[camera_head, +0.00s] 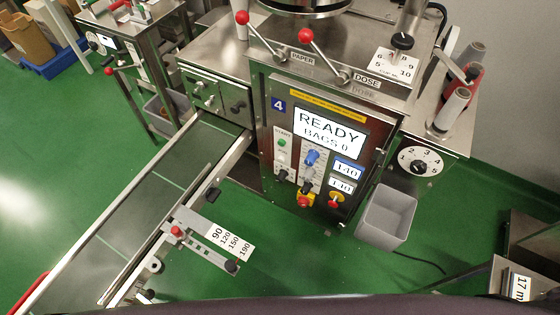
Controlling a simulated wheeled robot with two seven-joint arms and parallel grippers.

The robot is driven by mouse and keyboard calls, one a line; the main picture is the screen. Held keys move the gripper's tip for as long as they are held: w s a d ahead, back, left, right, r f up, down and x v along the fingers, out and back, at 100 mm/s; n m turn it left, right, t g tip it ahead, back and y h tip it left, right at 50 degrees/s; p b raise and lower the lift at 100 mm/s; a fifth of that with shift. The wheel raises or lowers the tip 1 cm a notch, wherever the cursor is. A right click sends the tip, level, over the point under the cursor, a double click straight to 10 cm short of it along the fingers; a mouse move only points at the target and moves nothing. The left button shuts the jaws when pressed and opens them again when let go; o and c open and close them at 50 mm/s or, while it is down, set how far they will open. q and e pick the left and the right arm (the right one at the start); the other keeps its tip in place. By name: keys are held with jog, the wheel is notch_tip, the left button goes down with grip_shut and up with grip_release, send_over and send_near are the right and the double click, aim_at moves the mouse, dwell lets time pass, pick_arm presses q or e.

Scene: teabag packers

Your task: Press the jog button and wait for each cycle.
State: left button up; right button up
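The packing machine's control panel (351,180) faces me in the middle of the head view. Its screen (330,131) reads "READY" and "BAGS 0". A blue control (311,157) sticks out below the screen, with a black knob (306,186) under it. A green button (281,143) sits at the panel's left under a "START" label. The small labels are too blurred to tell which control is the jog button. Neither of my grippers is in view.
A conveyor (150,210) runs from the machine to the lower left, with a scale plate (231,243) beside it. Two red-knobbed levers marked "PAPER" and "DOSE" stand on top. A numbered dial (418,161) and grey bin (387,216) are at the right.

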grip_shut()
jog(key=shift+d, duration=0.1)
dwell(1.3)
